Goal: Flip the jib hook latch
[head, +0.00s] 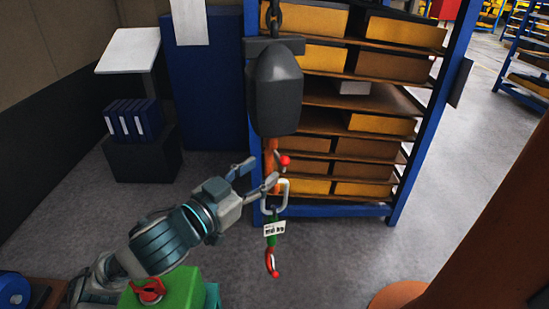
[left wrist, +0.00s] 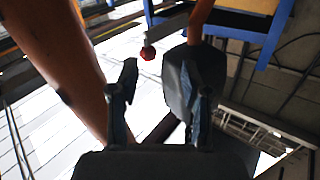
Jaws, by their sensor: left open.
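The jib's dark grey hook block (head: 275,92) hangs from a chain in the middle of the head view. Below it is the orange hook (head: 271,153), with the latch's red knob (head: 285,160) at its right side. My left gripper (head: 258,175) is open and empty, just left of and below the knob. In the left wrist view the red knob (left wrist: 148,53) sits on a grey bar, beyond the open fingers and between their lines. Part of the orange hook (left wrist: 201,18) shows beside it. My right gripper is not in view.
A pale metal link (head: 283,193) hangs below the hook, with a white tag (head: 274,229) and a small red hook (head: 271,262) under it. A blue rack (head: 398,200) with yellow and brown boxes stands behind. An orange column (head: 480,210) rises at right.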

